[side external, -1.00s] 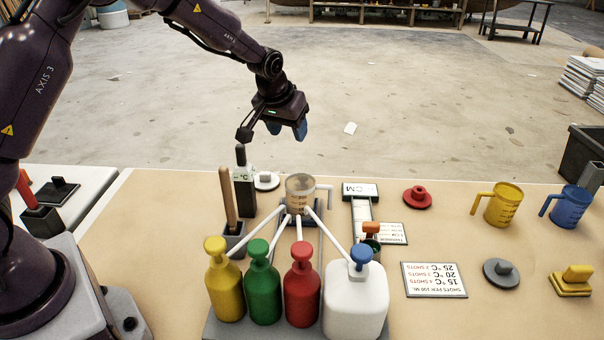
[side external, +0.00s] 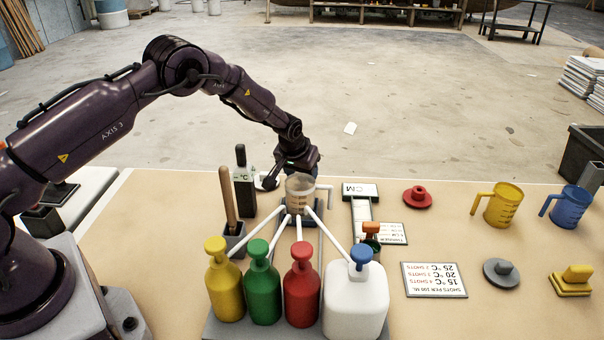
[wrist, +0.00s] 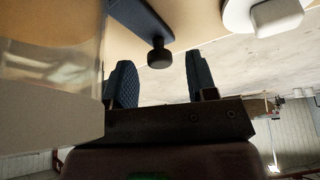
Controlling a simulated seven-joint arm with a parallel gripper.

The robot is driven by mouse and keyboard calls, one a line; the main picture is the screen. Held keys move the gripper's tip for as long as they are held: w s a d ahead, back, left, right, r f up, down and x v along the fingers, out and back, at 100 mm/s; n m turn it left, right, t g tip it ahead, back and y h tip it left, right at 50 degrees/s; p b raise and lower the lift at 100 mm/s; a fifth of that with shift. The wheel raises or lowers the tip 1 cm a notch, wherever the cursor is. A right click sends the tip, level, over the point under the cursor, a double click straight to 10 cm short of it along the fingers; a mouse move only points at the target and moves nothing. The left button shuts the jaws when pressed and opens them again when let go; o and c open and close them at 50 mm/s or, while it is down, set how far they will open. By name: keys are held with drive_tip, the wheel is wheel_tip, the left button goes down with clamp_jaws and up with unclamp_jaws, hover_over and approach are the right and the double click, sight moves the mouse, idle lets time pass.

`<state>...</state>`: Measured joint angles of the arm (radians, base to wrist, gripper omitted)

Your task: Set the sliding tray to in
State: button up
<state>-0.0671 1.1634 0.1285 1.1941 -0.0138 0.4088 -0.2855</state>
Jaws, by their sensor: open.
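The sliding tray (side external: 311,221) is a dark plate under a clear measuring cup (side external: 299,196), at the far end of the rails behind the pump bottles. In the wrist view, a dark plate with a short round knob (wrist: 160,54), apparently the tray's, shows just beyond the fingers. My gripper (side external: 296,170) is low behind the cup, and the cup hides its fingertips in the side view. In the wrist view my gripper (wrist: 163,82) is open and empty. The knob appears in line with the gap; I cannot tell whether it is between the fingers.
Yellow (side external: 224,285), green (side external: 262,285), red (side external: 301,290) and white (side external: 355,300) pump bottles stand in front, their spouts reaching the cup. A white lid (wrist: 275,15) lies close by.

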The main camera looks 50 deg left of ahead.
sight(297, 212)
drive_tip(key=shift+w+f, duration=0.15)
drive_tip(key=shift+f, duration=0.3)
clamp_jaws()
drive_tip(key=s+d, duration=1)
drive_tip(key=shift+s+d, duration=0.15)
drive_tip(key=shift+d, duration=0.05)
drive_tip(key=shift+c, duration=0.4)
unclamp_jaws()
drive_tip(key=shift+o, duration=0.4)
drive_tip(key=shift+a, duration=0.1)
drive_tip(key=shift+r, duration=0.1)
